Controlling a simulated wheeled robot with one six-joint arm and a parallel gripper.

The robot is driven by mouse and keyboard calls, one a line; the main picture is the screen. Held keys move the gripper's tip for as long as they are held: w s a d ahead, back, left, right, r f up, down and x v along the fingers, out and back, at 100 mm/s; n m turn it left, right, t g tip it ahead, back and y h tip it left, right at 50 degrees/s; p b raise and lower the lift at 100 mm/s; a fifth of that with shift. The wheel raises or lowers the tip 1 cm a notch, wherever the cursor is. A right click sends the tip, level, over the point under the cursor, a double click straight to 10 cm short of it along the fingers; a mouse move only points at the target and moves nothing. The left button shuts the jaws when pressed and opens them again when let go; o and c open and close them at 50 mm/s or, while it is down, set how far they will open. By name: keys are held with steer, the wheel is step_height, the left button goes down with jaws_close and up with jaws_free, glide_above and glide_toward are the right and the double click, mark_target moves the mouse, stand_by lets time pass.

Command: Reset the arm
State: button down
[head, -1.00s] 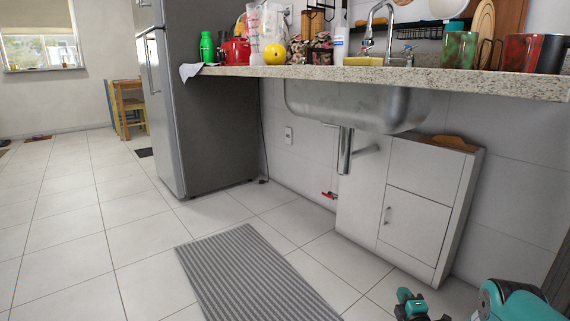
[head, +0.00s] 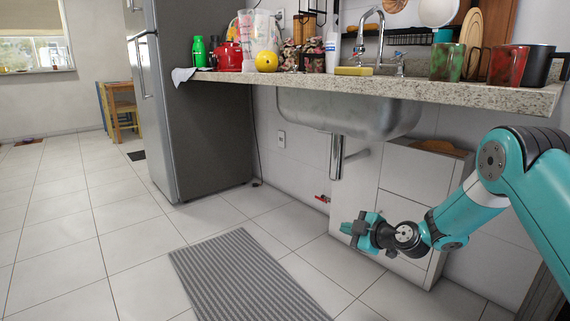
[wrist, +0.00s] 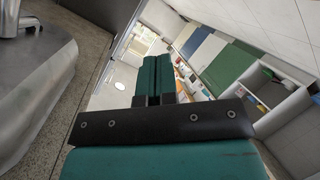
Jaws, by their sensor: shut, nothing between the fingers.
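My gripper (head: 357,229) is at the end of my teal arm, in the lower right of the head view. It hangs below the counter, in front of the white cabinet, and points left. In the wrist view my gripper's teal fingers (wrist: 153,75) lie side by side, closed together, with nothing between them.
A granite counter (head: 430,92) with a steel sink (head: 345,118) runs above my gripper. The white cabinet (head: 412,180) stands behind it. A grey striped mat (head: 240,275) lies on the tiled floor. A grey fridge (head: 205,140) stands left.

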steer(key=s+a+r+m+g+p, duration=0.1)
steer(key=s+a+r+m+g, duration=0.15)
steer(key=s+r, duration=0.55)
steer(key=s+a+r+m+g+p, duration=0.1)
steer(key=s+a+r+g, duration=0.3)
steer(key=s+r, duration=0.4)
steer(key=s+d+r+m+g+h+p, duration=0.1)
steer(key=s+r+m+h, duration=0.1)
steer(key=s, duration=0.7)
steer(key=s+d+r+m+g+h, duration=0.1)
steer(key=s+d+m+g, duration=0.1)
steer(key=s, duration=0.7)
steer(key=s+d+r+m+g+h+p, duration=0.1)
steer(key=s+r+m+h, duration=0.15)
steer(key=s, duration=0.65)
step_height(320, 180, up, 37)
steer(key=p, duration=3.7)
steer(key=shift+s+d+r+y+p, duration=0.15)
steer(key=shift+s+r+y+p, duration=0.05)
steer(key=shift+s+y+p, duration=0.15)
